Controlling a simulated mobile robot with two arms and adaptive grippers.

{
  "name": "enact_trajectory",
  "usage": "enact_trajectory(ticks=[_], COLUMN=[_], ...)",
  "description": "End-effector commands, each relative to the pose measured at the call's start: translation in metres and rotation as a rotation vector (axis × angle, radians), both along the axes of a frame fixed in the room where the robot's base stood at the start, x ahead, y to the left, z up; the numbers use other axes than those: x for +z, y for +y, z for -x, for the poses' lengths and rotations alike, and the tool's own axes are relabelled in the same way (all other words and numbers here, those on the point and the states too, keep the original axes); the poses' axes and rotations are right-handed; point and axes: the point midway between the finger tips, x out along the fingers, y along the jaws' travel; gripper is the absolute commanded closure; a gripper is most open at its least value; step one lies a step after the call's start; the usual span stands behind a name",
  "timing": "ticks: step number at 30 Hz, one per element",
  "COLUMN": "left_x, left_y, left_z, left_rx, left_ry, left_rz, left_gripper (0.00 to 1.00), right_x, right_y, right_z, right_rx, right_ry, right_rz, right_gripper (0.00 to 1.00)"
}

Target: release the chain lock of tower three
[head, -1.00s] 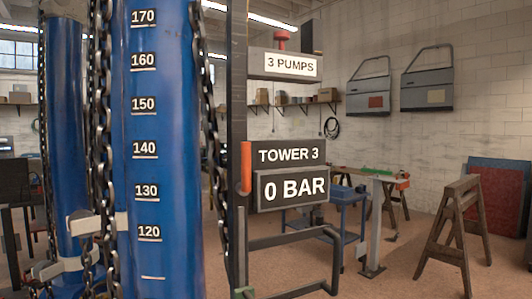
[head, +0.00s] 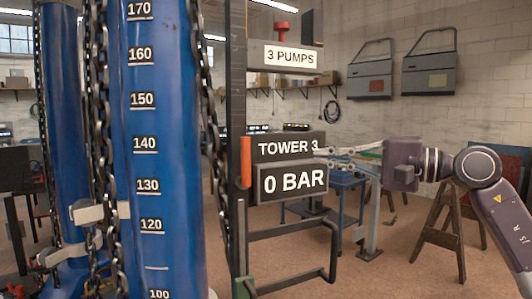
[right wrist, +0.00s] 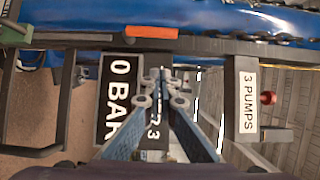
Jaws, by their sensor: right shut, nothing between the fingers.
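Tower three is the blue column (head: 170,210) with a painted number scale. A dark chain (head: 217,150) hangs along its right side. An orange handle (head: 245,162) stands upright on the dark frame post beside the chain; it also shows in the right wrist view (right wrist: 150,31). I cannot tell for sure which part is the chain lock. The "TOWER 3" box with its "0 BAR" display (head: 295,182) is right of the handle. My right gripper (head: 328,157) is shut and empty at the box's right side, pointing left, apart from the handle. My left gripper is out of view.
A "3 PUMPS" sign (head: 290,55) with a red knob (head: 282,32) sits above the box. A bent dark frame rail (head: 290,229) is below it. Another blue column (head: 65,130) stands at left. A wooden sawhorse (head: 440,230) is behind my right arm.

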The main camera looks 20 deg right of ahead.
Motion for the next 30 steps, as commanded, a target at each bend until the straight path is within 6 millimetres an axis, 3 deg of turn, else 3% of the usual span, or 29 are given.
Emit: enact_trajectory(ticks=[11, 25, 30], left_x=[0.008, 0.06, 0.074], left_y=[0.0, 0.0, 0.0], left_z=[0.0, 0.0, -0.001], left_rx=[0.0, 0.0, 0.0], left_ry=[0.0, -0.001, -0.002], left_rz=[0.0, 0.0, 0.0], left_gripper=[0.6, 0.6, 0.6], right_x=[0.003, 0.005, 0.003], right_y=[0.008, 0.071, 0.095], right_z=[-0.008, -0.078, -0.077], right_rx=[0.003, 0.006, 0.003], right_ry=[0.002, 0.005, 0.004], right_rz=[-0.009, -0.01, -0.007], right_gripper=[1.0, 1.0, 1.0])
